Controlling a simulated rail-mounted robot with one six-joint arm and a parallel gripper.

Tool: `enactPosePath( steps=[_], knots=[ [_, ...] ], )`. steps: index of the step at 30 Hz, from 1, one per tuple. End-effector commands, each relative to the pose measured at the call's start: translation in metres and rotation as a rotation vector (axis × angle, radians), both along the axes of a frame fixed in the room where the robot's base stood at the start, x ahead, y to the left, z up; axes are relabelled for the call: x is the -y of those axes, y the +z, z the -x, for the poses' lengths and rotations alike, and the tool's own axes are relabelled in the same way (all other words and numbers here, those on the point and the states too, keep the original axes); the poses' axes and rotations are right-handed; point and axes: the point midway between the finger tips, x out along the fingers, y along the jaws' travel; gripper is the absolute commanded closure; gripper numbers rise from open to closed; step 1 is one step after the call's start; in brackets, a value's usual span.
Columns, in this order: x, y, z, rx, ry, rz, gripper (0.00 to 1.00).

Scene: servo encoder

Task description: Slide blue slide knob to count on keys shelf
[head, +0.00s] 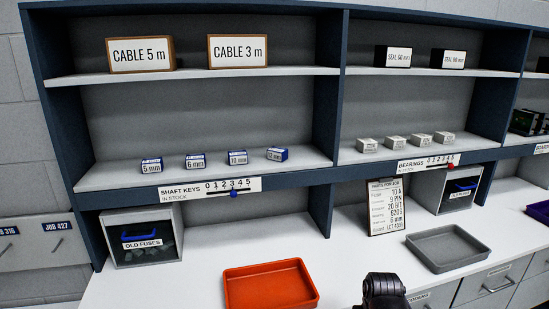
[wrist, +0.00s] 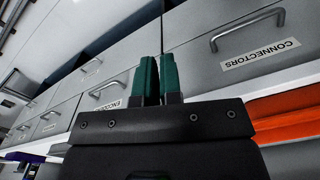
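The blue slide knob (head: 234,194) sits on the white shaft keys scale strip (head: 210,188), below about the 3 of its 0 to 5 marks. Above it, the keys shelf (head: 110,178) bears several small blue-and-white boxes, among them the 5 mm box (head: 151,165) and the 12 mm box (head: 277,154). My gripper (wrist: 160,60) shows in the wrist view with its two green fingers together and nothing seen between them. It is in front of grey drawers, away from the knob. In the head view only a dark part of my arm shows at the bottom edge.
The bearings scale (head: 428,162) with a red knob (head: 451,165) is to the right. An orange tray (head: 270,286), a grey tray (head: 447,247) and a parts clipboard (head: 386,207) are on the counter. An old fuses bin (head: 142,240) stands below left.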

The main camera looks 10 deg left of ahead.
Motion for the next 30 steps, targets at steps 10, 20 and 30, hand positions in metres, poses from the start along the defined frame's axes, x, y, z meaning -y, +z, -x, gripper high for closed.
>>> enactPosePath(
  steps=[10,20,30],
  knots=[
    [-0.103,0.046,-0.055,0.206,0.462,0.291,0.61],
    [-0.298,0.209,-0.168,0.66,2.038,1.797,0.53],
    [-0.335,0.223,-0.161,-0.358,-2.027,-2.029,0.53]
  ],
)
